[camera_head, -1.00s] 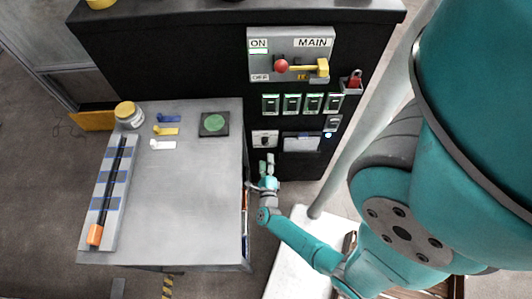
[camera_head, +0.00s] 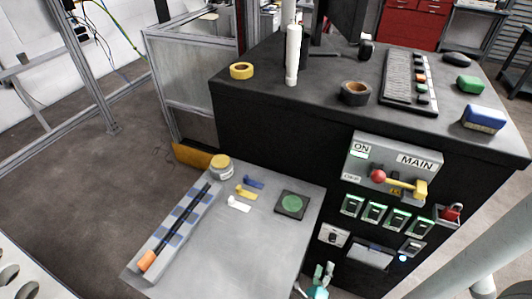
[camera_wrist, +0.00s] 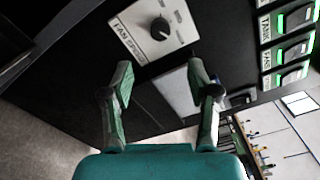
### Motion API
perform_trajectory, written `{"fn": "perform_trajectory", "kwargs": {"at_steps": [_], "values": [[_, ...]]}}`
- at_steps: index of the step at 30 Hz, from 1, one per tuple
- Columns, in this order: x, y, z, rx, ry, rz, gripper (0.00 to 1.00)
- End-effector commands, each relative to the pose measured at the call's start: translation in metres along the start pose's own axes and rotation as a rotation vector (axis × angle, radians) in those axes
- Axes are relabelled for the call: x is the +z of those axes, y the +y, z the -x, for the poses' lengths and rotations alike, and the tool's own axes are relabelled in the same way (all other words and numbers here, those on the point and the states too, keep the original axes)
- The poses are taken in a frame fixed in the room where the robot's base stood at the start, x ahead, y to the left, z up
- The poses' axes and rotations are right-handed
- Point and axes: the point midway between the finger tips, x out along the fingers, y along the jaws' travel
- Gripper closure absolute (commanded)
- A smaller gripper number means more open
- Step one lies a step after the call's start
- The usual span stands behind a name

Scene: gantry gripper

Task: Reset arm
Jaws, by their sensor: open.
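My gripper (camera_head: 322,275) shows at the bottom of the head view, in front of the black cabinet (camera_head: 270,130) and beside the grey table's right edge. In the wrist view my gripper (camera_wrist: 160,92) has its two fingers spread apart with nothing between them. Beyond the fingertips is the fan speed panel (camera_wrist: 155,35) with a black knob (camera_wrist: 160,29). The fingers look apart from the panel. Most of my arm is out of the head view.
The grey table (camera_head: 245,250) holds a jar (camera_head: 221,170), small coloured keys, a green disc (camera_head: 292,203) and a strip with an orange-ended rod (camera_head: 147,260). The cabinet carries the main switch panel (camera_head: 392,170), green-lit switches (camera_head: 375,212) and a red padlock (camera_head: 453,212).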

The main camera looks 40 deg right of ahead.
Motion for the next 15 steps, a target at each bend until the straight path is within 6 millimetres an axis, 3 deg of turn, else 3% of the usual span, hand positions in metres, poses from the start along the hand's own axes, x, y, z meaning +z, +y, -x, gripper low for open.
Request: {"fn": "perform_trajectory", "kwargs": {"at_steps": [8,15], "values": [[0.005,-0.006,0.011,0.018,-0.051,0.054,0.40],[0.035,-0.044,0.070,0.071,-0.319,0.359,0.40]]}}
